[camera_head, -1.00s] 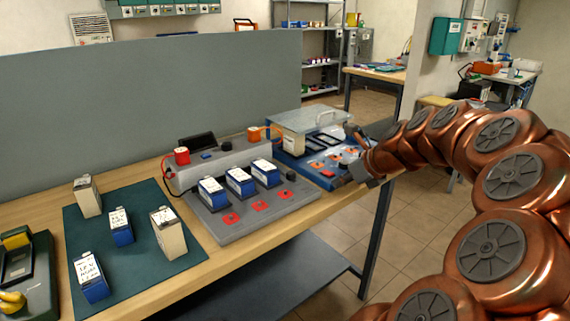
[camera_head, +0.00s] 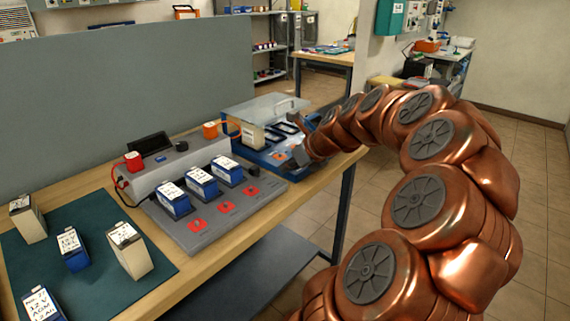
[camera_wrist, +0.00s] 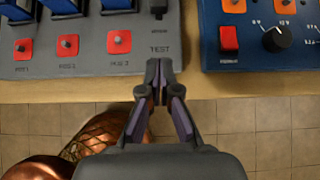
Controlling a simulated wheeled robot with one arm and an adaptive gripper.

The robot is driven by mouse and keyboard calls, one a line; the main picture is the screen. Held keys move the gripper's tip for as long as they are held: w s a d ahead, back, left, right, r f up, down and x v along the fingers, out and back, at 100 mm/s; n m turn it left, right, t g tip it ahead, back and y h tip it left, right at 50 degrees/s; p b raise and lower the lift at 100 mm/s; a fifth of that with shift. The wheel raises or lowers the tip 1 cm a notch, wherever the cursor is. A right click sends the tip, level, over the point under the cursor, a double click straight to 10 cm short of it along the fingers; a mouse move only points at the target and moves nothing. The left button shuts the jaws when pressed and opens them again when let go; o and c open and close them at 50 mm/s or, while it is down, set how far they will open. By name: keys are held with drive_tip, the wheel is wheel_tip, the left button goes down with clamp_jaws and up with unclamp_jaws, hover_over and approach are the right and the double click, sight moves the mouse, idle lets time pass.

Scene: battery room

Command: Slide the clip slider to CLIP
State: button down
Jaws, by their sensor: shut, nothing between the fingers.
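The grey test station (camera_head: 185,232) stands on the bench and carries several blue batteries. In the wrist view, its right strip shows a small dark knob (camera_wrist: 158,9), which looks like the clip slider, at the top edge. TEST lettering (camera_wrist: 160,49) sits below it; another small label between them is too small to read. I cannot tell the slider's exact position. My gripper (camera_wrist: 159,66) is shut and empty. Its tips appear over the station's front edge, in line with the knob and below it in the picture, apart from it. In the head view, my gripper (camera_head: 299,142) is near the station's right end.
A blue tester (camera_wrist: 262,45) with a red button and dark knob stands to the right across a narrow gap. The bench edge (camera_wrist: 80,91) and tiled floor lie below. Loose batteries stand on a green mat (camera_head: 30,262).

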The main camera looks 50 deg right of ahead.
sight(258, 173)
drive_tip(key=x, duration=0.7)
drive_tip(key=shift+w+f+p, duration=0.2)
drive_tip(key=shift+f+p, duration=0.05)
drive_tip(key=shift+p, duration=0.05)
drive_tip(key=shift+w+r, duration=0.25)
drive_tip(key=shift+w, duration=0.7)
drive_tip(key=shift+w+f+p, duration=0.1)
drive_tip(key=shift+w+p, duration=0.2)
drive_tip(key=shift+w, duration=0.6)
drive_tip(key=shift+d, duration=0.1)
